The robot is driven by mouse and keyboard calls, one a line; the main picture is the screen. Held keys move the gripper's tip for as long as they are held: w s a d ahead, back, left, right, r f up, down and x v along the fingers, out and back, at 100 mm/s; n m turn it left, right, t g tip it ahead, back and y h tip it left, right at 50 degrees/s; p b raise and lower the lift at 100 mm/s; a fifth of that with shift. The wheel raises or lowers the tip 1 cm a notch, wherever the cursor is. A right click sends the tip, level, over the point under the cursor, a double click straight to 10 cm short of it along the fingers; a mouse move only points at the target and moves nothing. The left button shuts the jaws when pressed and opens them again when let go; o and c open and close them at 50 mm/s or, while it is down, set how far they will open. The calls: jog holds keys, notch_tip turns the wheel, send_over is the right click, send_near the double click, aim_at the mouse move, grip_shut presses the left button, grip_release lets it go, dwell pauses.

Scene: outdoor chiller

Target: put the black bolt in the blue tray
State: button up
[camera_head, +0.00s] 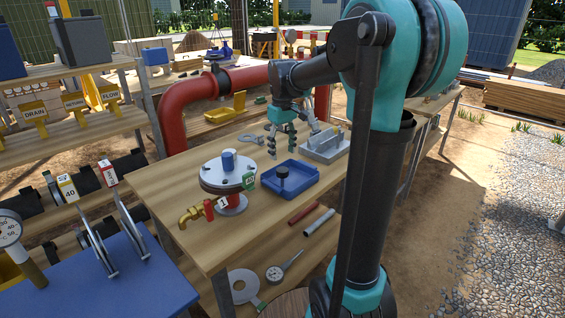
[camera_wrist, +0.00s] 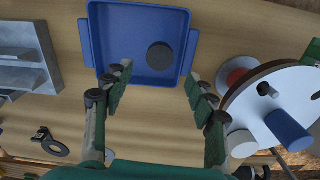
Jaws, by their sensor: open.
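The blue tray (camera_head: 305,187) lies on the wooden table. The black bolt (camera_head: 282,173) appears to stand upright inside it, with its wide round head up. In the wrist view the tray (camera_wrist: 101,40) is at the top, and the bolt's dark round head (camera_wrist: 160,56) shows within its walls, right of the middle. My gripper (camera_head: 281,152) is open and empty, above the table on the far side of the tray. In the wrist view its fingers (camera_wrist: 158,82) are spread wide, their tips near the tray's lower edge, apart from the bolt. The bolt's lower end is hidden in that view.
A round grey flange (camera_head: 227,172) with a blue peg (camera_head: 228,160) stands left of the tray, beside a brass valve (camera_head: 197,213). A grey metal holder (camera_head: 325,147) is at the right. A dark ring-ended part (camera_wrist: 50,142) lies on the table. Red pipe (camera_head: 185,105) runs behind.

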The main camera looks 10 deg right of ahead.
notch_tip(320, 180, up, 5)
jog(key=shift+f, duration=0.1)
